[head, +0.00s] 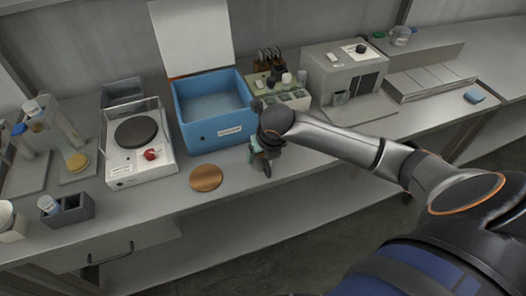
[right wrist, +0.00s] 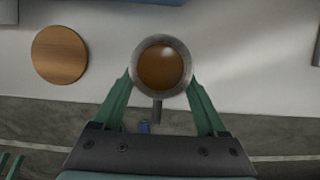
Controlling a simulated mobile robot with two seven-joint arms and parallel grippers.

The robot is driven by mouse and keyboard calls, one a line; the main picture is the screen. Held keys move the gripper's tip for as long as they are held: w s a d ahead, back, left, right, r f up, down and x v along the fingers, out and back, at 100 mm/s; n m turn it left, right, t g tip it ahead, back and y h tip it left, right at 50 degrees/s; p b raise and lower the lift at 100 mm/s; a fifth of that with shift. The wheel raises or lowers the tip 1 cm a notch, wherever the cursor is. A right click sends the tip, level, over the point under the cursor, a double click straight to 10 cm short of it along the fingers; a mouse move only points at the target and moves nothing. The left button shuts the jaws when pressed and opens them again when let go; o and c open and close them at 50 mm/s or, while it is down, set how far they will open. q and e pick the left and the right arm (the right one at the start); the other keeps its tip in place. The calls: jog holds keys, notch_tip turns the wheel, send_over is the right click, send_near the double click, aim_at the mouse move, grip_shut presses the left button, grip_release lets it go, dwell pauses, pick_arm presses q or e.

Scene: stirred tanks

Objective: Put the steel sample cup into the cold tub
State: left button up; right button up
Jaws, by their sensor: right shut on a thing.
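The steel sample cup (right wrist: 162,67) shows in the right wrist view as a round grey rim with brown inside and a short handle toward my gripper. My right gripper (right wrist: 161,88) has its two green fingers closed on the sides of the cup. In the head view my right gripper (head: 258,152) is over the bench near its front edge, to the right of the copper disc; the cup is mostly hidden there. The cold tub (head: 212,137) is a blue open box with a raised white lid, behind and left of my right gripper. My left gripper is not in view.
A copper-coloured disc (head: 206,178) lies on the bench before the tub. A hotplate (head: 141,163) with a red knob stands left of the tub. A rack of bottles (head: 283,97) and a grey machine (head: 341,75) stand to its right. Bench front is mostly clear.

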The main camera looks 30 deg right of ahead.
jog(key=o, duration=1.5)
jog(key=v, duration=1.2)
jog(key=shift+s, duration=0.1)
